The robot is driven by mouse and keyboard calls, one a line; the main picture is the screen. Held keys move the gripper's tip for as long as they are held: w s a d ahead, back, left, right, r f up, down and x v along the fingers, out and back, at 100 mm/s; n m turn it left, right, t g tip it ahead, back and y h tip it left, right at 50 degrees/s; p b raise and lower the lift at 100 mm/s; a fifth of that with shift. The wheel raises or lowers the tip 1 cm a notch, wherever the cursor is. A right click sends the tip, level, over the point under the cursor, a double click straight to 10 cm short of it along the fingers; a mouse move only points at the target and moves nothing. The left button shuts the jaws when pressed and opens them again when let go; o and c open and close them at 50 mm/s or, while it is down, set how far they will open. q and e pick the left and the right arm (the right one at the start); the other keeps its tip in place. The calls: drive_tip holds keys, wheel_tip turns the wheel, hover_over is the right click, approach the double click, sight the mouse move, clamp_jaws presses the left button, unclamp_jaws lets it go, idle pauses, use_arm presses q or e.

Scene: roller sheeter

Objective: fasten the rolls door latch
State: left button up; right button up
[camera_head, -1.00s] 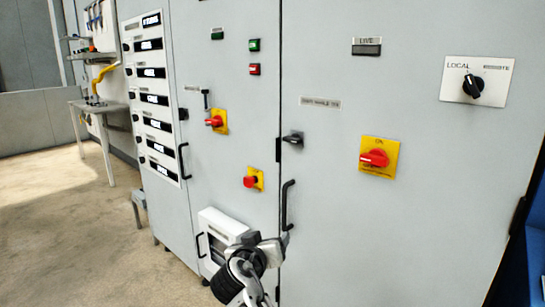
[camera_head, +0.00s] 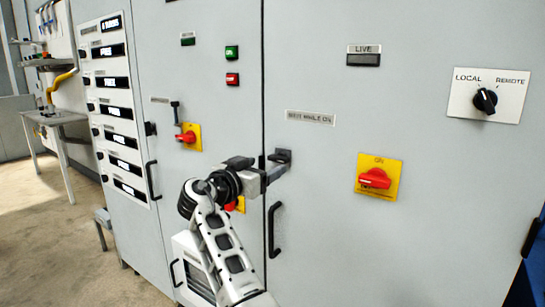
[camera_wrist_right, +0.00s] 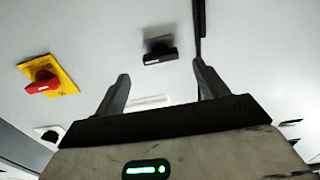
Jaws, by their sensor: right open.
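A small black latch (camera_head: 281,156) sits on the grey cabinet front, just right of the door seam, below a label plate. My right gripper (camera_head: 275,172) is right at it in the head view, covering part of it. In the right wrist view the black latch (camera_wrist_right: 160,48) lies ahead, between and beyond the fingertips. The right gripper (camera_wrist_right: 160,72) is open there, with nothing between its fingers, and no contact can be seen. A black door handle (camera_head: 273,229) is below the latch. My left gripper is not in view.
A red rotary switch on a yellow plate (camera_head: 379,177) is right of the latch. A LOCAL/REMOTE selector (camera_head: 486,100) is farther right. Another red switch (camera_head: 187,136) is left of the seam. An emergency button behind my arm is partly hidden. A bench (camera_head: 55,116) stands far left.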

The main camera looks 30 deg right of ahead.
sight(276, 160)
drive_tip(key=x, duration=0.5)
drive_tip(key=shift+p, duration=0.4)
drive_tip(key=shift+a, duration=0.1)
drive_tip(key=c, duration=1)
